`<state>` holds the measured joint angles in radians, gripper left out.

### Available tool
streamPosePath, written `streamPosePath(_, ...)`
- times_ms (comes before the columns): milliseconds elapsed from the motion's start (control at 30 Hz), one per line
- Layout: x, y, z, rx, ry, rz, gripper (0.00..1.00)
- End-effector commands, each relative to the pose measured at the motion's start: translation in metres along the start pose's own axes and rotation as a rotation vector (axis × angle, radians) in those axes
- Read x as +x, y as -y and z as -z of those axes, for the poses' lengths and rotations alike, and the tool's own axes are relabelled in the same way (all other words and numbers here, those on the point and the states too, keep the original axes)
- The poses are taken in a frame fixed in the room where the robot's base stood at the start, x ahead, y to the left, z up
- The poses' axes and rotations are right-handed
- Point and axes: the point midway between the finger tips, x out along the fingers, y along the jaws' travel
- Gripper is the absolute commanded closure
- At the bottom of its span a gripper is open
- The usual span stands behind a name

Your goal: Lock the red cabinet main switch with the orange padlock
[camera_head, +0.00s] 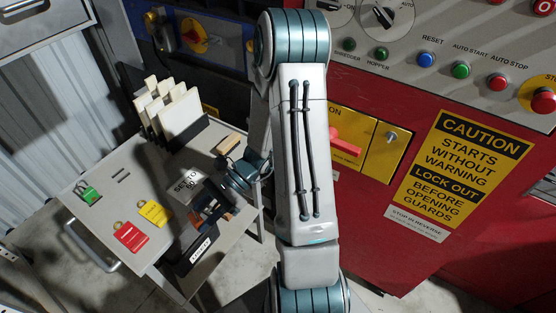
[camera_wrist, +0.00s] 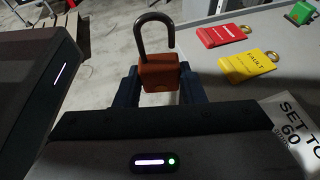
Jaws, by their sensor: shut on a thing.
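My gripper (camera_wrist: 160,92) is shut on the orange padlock (camera_wrist: 161,74). The padlock's body sits between the two fingers, and its dark shackle stands up and open, with one end free. In the head view my gripper (camera_head: 212,208) is low over the right side of the grey side table (camera_head: 105,170), and the padlock cannot be made out clearly there. The red cabinet's main switch (camera_head: 346,140) has a red handle on a yellow plate, right of my arm. My arm hides part of that plate, and my gripper is well away from it.
A blue cabinet with another switch (camera_head: 193,38) stands behind.

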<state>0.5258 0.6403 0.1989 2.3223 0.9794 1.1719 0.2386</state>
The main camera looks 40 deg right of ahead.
Motion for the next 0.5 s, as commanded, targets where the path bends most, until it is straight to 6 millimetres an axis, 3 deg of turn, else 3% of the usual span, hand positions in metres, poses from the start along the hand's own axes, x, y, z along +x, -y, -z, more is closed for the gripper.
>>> streamPosePath(267,-0.010,-0.089,0.017,-0.207,0.002,-0.502,0.93)
streamPosePath(500,-0.054,-0.149,0.037,-0.390,0.002,-0.942,0.93)
